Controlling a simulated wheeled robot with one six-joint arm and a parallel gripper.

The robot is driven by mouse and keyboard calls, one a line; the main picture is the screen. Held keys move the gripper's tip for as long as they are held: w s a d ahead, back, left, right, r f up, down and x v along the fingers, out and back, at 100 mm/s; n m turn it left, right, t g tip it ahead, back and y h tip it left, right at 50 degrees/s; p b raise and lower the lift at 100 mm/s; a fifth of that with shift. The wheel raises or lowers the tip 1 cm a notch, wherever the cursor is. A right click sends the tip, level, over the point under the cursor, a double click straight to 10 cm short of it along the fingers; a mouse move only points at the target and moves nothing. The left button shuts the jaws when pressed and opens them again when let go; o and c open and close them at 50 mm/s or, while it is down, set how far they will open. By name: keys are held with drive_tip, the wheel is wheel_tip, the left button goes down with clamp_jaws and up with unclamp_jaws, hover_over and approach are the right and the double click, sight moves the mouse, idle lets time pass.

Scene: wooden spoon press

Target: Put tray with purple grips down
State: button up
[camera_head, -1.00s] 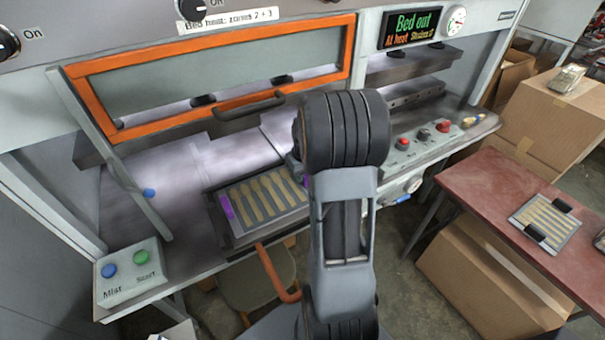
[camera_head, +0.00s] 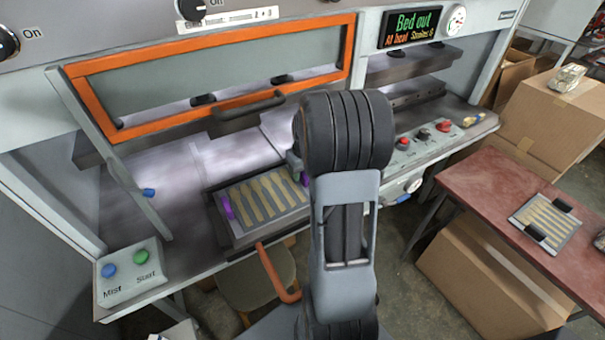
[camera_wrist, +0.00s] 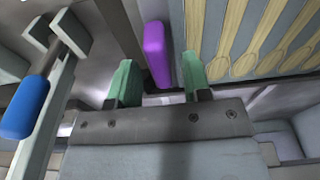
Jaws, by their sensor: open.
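The tray with purple grips (camera_head: 262,207) lies on the press bed, which is drawn out at the front of the press, with several wooden spoons in a row on it. One purple grip (camera_head: 227,206) shows at its left end, and part of another shows at the right end beside my arm. In the wrist view a purple grip (camera_wrist: 157,54) stands between the green fingertips of my gripper (camera_wrist: 158,80), with a gap on either side. My gripper is open. The head view hides it behind my arm.
An orange-framed guard (camera_head: 215,75) is raised above the bed. A blue-tipped lever (camera_head: 149,192) stands left of the tray. A button box (camera_head: 130,268) sits at front left. Another tray with black grips (camera_head: 546,222) lies on the red table (camera_head: 475,187) at right.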

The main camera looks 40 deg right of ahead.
wheel_tip(320, 180, up, 11)
drive_tip(key=s, duration=0.1)
drive_tip(key=shift+s+f, duration=0.15)
drive_tip(key=shift+s, duration=0.05)
drive_tip(key=shift+a, duration=0.1)
idle(0.5)
drive_tip(key=s+a+t, duration=0.1)
drive_tip(key=s+a, duration=0.4)
drive_tip(key=a, duration=0.5)
drive_tip(key=s+a+n+t, duration=0.1)
drive_tip(key=s+a, duration=0.4)
drive_tip(key=a, duration=0.5)
drive_tip(key=shift+s+a+r+n+t, duration=0.2)
drive_tip(key=shift+s+n+t, duration=0.1)
drive_tip(key=shift+s+t, duration=0.1)
